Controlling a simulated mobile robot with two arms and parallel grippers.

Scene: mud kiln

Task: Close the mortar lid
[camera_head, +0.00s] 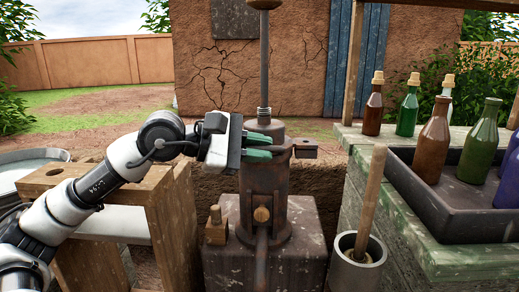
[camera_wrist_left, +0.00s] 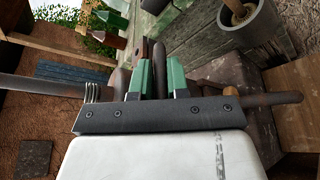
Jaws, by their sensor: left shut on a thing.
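The mortar is a rusty upright metal cylinder (camera_head: 264,195) on a square block in the middle of the head view. Its lid (camera_head: 273,128) is a dark grey cap at the top, with a tall rod rising from it. My left gripper (camera_head: 262,147) reaches in from the left at the height of the lid. Its green fingers are shut on a dark rusty part (camera_wrist_left: 160,72), seen between them in the left wrist view. The fingers hide much of the join between lid and cylinder, so I cannot tell how far the lid is closed. My right gripper is out of view.
A wooden stand (camera_head: 165,215) is below my left arm. A grey pot (camera_head: 356,273) with a wooden stick stands at the lower right. A dark tray (camera_head: 437,212) with several bottles sits on the bench at right. A cracked mud wall (camera_head: 225,75) is behind.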

